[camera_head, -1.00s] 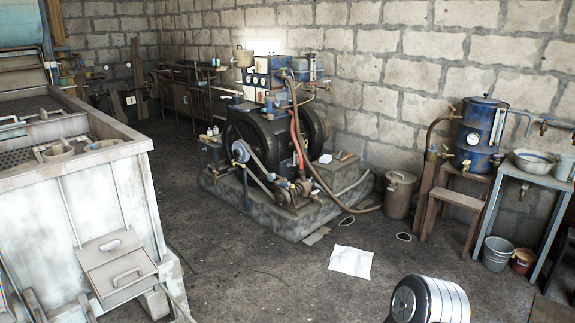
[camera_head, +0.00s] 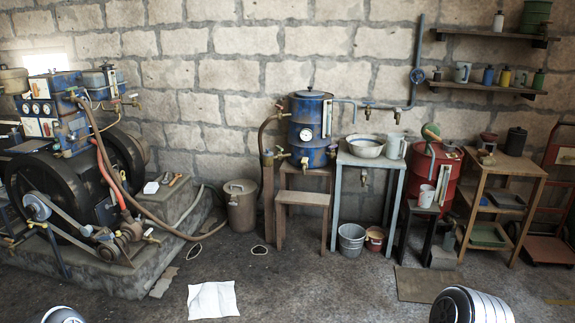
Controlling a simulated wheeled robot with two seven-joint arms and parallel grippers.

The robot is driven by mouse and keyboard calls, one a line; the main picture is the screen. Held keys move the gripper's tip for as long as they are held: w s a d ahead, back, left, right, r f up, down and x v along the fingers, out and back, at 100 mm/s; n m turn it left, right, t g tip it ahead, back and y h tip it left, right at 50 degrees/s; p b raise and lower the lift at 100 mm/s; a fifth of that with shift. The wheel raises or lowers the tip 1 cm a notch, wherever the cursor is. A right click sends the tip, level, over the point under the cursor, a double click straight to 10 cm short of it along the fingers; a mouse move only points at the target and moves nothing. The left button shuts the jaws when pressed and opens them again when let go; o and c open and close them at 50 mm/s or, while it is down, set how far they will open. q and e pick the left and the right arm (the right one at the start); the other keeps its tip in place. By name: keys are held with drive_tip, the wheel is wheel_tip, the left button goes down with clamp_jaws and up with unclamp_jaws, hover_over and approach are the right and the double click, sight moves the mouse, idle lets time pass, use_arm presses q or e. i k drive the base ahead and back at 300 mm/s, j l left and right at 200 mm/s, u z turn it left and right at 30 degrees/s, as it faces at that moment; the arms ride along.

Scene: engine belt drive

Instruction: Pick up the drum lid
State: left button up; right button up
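A blue tank (camera_head: 308,135) with a gauge also has a lid on top. I cannot tell for sure which lid is the drum lid. Parts of my arms show at the bottom edge, but neither gripper is in view.
The engine with its belt and hoses (camera_head: 70,180) stands at left. A wooden stand (camera_head: 303,197), a sink table (camera_head: 370,161) and a wooden shelf unit (camera_head: 500,178) line the wall. Buckets (camera_head: 351,240) and a white sheet (camera_head: 212,300) are on the floor. The middle floor is open.

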sight(309, 92)
drive_tip(key=i+j+z, duration=0.15)
drive_tip(key=i+z, duration=0.3)
drive_tip(key=i, duration=1.8)
drive_tip(key=i+j+z, duration=0.45)
drive_tip(key=i, duration=0.3)
drive_tip(key=i+j+z, duration=0.45)
drive_tip(key=i+j, duration=0.2)
drive_tip(key=i+j+z, duration=0.45)
drive_tip(key=j, duration=0.55)
drive_tip(key=i+l, duration=0.05)
